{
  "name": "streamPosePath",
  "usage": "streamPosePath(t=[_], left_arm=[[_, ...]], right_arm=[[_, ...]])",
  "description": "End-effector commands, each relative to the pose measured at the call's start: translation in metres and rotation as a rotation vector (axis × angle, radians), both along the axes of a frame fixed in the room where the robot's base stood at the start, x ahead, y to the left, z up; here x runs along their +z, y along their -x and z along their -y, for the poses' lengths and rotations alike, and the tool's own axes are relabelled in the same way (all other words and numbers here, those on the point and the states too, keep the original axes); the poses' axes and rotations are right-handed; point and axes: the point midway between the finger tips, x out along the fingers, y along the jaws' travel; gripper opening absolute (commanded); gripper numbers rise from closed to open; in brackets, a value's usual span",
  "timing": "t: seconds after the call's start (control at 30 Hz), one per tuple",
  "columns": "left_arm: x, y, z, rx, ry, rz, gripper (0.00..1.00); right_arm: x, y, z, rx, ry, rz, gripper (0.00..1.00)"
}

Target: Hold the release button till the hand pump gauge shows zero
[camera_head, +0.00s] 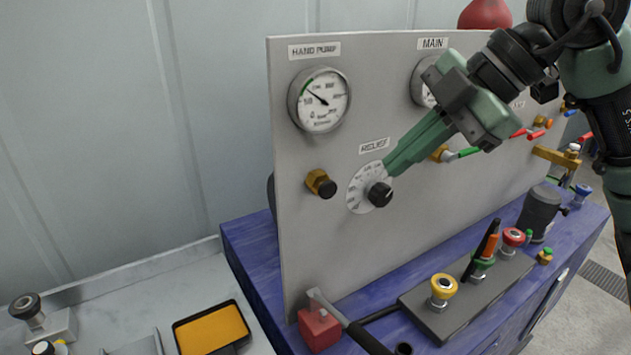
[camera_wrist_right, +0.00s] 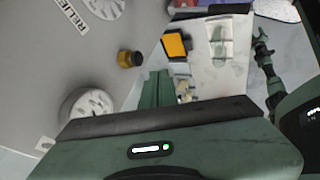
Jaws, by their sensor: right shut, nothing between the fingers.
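The hand pump gauge (camera_head: 319,100) is at the panel's upper left, under a HAND PUMP label. Its needle points to the upper left near a green band; the numbers are too small to read. Below it a brass knob with a dark cap (camera_head: 321,184) sticks out of the panel, with no label visible; it also shows in the right wrist view (camera_wrist_right: 130,58). My right gripper (camera_head: 391,168) is shut and empty, its tips near the RELIEF dial's black knob (camera_head: 380,194), right of the brass knob. Contact cannot be told. A dark jointed arm (camera_wrist_right: 270,75), perhaps my left, shows in the wrist view.
The grey panel (camera_head: 300,240) stands on a blue bench (camera_head: 248,250). In front are a red block with a lever (camera_head: 319,328) and a plate with yellow (camera_head: 444,288) and red (camera_head: 513,237) knobs. A yellow tray (camera_head: 212,328) lies lower left.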

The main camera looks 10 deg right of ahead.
Motion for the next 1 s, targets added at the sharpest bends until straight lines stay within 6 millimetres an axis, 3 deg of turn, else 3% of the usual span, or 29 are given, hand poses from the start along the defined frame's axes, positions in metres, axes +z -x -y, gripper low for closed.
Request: streamPosePath(t=[0.2, 0.3, 0.47, 0.63, 0.83, 1.0], left_arm=[[-0.001, 0.013, 0.035, 0.002, 0.041, -0.016, 0.53], [0.0, 0.016, 0.041, 0.0, 0.048, -0.02, 0.53], [0.004, 0.014, 0.032, -0.002, 0.037, -0.016, 0.53], [0.011, 0.008, 0.018, 0.0, 0.021, -0.011, 0.53], [0.02, 0.008, 0.018, 0.002, 0.021, -0.01, 0.53], [0.035, 0.008, 0.023, 0.004, 0.027, -0.01, 0.53]], right_arm=[[0.0, 0.0, 0.0, 0.001, -0.001, 0.0, 0.0], [-0.003, -0.001, -0.002, 0.003, -0.001, -0.001, 0.0], [-0.018, -0.006, -0.012, 0.005, 0.0, -0.003, 0.0], [-0.046, -0.016, -0.031, 0.007, 0.0, -0.005, 0.0], [-0.079, -0.028, -0.053, 0.007, -0.001, -0.005, 0.0], [-0.077, -0.052, -0.063, 0.005, -0.003, -0.001, 0.0]])
